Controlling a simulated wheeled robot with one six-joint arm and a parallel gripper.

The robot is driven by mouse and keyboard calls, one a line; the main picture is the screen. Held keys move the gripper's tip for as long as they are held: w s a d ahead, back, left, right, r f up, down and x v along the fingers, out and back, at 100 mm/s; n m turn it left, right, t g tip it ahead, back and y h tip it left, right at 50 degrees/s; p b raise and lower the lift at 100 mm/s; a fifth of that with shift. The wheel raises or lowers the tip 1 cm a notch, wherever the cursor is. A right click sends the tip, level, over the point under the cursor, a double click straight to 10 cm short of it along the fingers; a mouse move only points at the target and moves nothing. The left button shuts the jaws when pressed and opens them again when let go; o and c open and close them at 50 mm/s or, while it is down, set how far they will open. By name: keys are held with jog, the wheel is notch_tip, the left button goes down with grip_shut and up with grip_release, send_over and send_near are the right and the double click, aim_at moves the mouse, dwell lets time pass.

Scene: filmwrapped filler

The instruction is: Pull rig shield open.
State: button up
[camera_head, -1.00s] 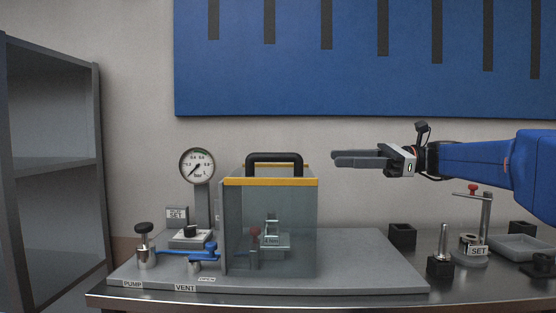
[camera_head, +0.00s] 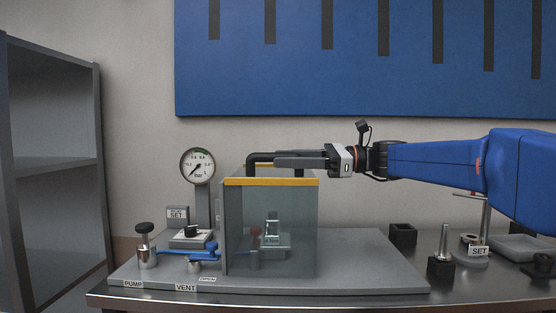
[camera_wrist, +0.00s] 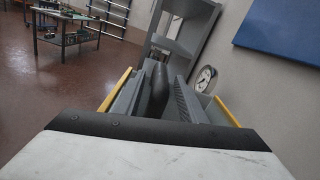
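The rig shield (camera_head: 270,225) is a clear box with a yellow top edge, standing upright on the grey rig base. Its black handle (camera_head: 254,160) arches above the top edge. My gripper (camera_head: 282,160) reaches in from the right at handle height, its fingers overlapping the handle's right part. In the wrist view, the dark handle bar (camera_wrist: 158,88) lies between my two open fingers (camera_wrist: 158,80), with a gap visible on the right side. Contact on the left side cannot be told. Through the shield, a small fixture (camera_head: 271,232) and a red knob (camera_head: 255,232) show.
A pressure gauge (camera_head: 197,166), a pump knob (camera_head: 145,232) and a blue vent lever (camera_head: 200,252) stand left of the shield. The base right of the shield is clear.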

jog(key=shift+a, duration=1.2)
grip_shut()
jog(key=shift+d, duration=0.1)
